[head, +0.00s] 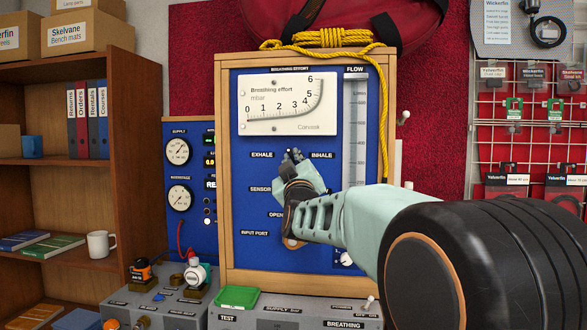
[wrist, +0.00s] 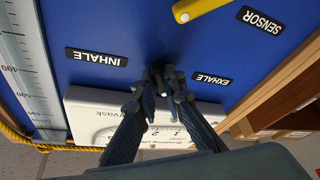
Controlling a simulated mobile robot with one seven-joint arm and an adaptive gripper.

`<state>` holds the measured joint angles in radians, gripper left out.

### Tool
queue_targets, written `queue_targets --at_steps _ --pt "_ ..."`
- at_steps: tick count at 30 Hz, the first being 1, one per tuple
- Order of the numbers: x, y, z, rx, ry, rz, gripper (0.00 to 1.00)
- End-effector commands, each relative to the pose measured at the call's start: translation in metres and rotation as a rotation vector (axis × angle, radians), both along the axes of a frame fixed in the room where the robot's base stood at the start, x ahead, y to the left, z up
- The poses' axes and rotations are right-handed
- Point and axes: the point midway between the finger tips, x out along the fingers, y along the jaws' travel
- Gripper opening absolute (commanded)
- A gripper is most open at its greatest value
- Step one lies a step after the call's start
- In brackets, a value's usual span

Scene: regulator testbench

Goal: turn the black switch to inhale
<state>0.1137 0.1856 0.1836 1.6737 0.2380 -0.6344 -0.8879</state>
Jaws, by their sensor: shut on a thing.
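The blue panel (head: 247,195) of the test bench carries an EXHALE label (head: 262,155) on the left and an INHALE label (head: 321,155) on the right. The black switch (wrist: 158,72) sits between these labels. My gripper (wrist: 163,84) is shut on it, one finger on each side, and the fingers hide most of it. In the wrist view the INHALE label (wrist: 97,57) is upside down at left and the EXHALE label (wrist: 212,79) is at right. In the head view my gripper (head: 292,158) covers the switch, so its pointing direction cannot be told.
A white breathing effort gauge (head: 287,104) is just above the switch. A yellow lever (wrist: 200,8) is near the SENSOR label (wrist: 262,20). A flow scale (head: 355,130) stands at the panel's right. A wooden frame (head: 223,180) borders the panel; a yellow rope (head: 382,120) hangs over it.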

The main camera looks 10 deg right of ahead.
Motion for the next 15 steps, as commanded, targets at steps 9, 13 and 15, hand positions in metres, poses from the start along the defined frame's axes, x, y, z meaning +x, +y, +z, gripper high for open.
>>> queue_targets --at_steps 9,13,15 --pt "0.0008 0.004 -0.0027 0.284 -0.095 0.002 0.0" --pt "0.0013 0.0045 -0.0018 0.402 -0.132 0.002 0.0" --pt "0.0013 0.0047 -0.0011 0.465 -0.152 0.002 0.0"
